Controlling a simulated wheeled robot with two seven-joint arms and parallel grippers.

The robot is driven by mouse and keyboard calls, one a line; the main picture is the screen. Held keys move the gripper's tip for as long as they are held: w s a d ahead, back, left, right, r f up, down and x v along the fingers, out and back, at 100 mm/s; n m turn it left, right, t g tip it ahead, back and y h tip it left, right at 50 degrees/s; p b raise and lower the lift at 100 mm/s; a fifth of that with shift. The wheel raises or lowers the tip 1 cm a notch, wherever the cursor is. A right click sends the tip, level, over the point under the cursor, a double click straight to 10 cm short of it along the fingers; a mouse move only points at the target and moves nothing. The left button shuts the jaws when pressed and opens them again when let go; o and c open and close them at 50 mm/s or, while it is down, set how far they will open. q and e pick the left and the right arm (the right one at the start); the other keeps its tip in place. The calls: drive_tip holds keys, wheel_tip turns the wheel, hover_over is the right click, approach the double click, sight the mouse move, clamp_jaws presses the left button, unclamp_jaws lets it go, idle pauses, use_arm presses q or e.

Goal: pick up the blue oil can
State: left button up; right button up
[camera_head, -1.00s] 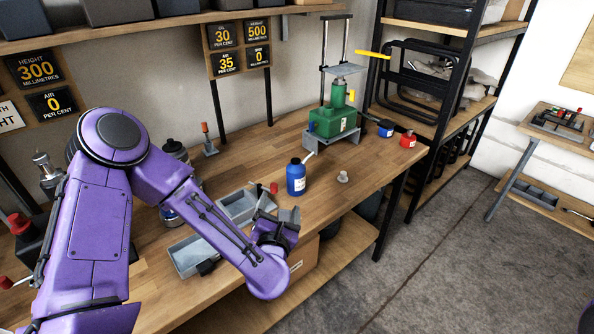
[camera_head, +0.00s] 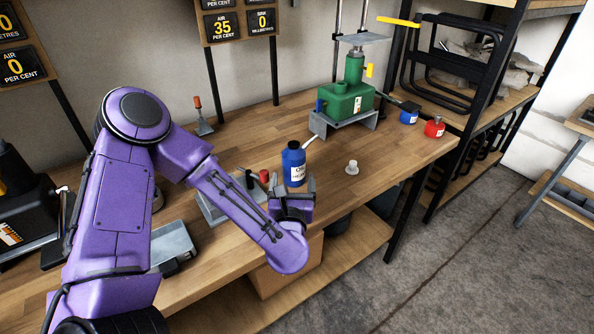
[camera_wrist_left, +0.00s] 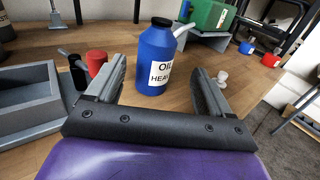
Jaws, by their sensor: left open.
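The blue oil can (camera_head: 293,165) stands upright on the wooden workbench, with a white label and a pale spout angled up to the right. It also shows in the left wrist view (camera_wrist_left: 154,55), ahead of and between the two fingers. My left gripper (camera_head: 292,186) is open and empty, just on the near side of the can. In the wrist view the left gripper (camera_wrist_left: 158,80) points at the can, and its fingers do not visibly close on it. The can's lower front is partly hidden by the gripper in the head view. My right gripper is not in view.
A grey tray (camera_wrist_left: 30,110) and a red-topped item (camera_wrist_left: 97,62) lie left of the can. A small pale knob (camera_head: 352,168) stands to its right. A green machine (camera_head: 346,100) stands behind, with small blue (camera_head: 408,118) and red (camera_head: 434,128) containers further right.

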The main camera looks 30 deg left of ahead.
sight(293, 162)
use_arm(q)
drive_tip(key=p+x, duration=0.4)
drive_tip(key=x, duration=0.5)
drive_tip(key=shift+w+a+f, duration=0.1)
drive_tip(key=shift+w+a, duration=0.1)
drive_tip(key=shift+a, duration=0.1)
drive_tip(key=shift+w+a+f, duration=0.1)
drive_tip(key=shift+w, duration=0.1)
drive_tip(key=c, duration=1.3)
